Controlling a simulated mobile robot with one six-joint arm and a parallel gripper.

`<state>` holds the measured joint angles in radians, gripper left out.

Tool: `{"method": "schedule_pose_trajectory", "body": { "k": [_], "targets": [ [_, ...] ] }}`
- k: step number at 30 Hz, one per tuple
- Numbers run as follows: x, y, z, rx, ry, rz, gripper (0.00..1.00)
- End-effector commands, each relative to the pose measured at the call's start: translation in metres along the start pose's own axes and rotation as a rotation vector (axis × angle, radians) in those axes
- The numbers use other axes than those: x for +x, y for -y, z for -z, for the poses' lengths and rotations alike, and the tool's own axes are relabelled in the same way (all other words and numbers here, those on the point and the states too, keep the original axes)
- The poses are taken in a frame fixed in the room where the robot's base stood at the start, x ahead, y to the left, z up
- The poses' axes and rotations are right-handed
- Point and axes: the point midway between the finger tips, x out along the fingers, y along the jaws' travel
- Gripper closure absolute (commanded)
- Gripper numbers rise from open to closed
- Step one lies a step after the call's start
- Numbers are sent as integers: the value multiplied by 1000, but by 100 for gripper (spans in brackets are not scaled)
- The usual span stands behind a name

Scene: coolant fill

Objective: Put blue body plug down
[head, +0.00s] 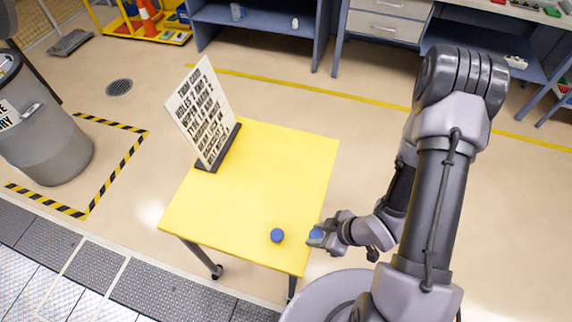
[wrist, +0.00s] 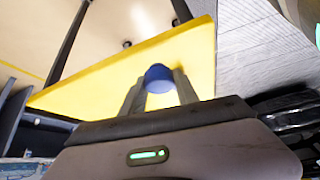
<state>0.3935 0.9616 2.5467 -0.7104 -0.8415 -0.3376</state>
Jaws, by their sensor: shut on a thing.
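My gripper (head: 319,236) is shut on a blue plug (head: 315,234) at the near right edge of the yellow table (head: 250,170). In the wrist view the rounded blue plug (wrist: 158,77) sits between the two fingertips (wrist: 160,88). The head view does not show clearly how high it is held. A second round blue piece (head: 277,236) stands on the table just left of my gripper.
A white sign with black text (head: 203,112) stands in a dark base at the table's left side. The middle of the table is clear. A grey bin (head: 45,130) stands at the left, and blue workbenches (head: 265,20) stand at the back.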

Motion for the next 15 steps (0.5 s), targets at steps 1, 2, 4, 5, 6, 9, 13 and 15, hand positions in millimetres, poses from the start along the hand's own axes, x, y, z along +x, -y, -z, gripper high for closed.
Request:
{"method": "schedule_pose_trajectory", "body": {
  "k": [1,2,4,5,6,9,13,15],
  "targets": [
    [7,-3,0,-8,-2,-1,90],
    [11,-6,2,-10,-3,-3,90],
    [24,-13,8,-15,-4,-4,90],
    [28,-16,12,-15,-3,-6,90],
    [35,-22,19,-15,-4,-5,90],
    [43,-36,44,-12,-1,0,90],
    [63,-58,76,-10,-2,0,89],
    [73,-69,90,-9,-1,0,89]
  ]
}}
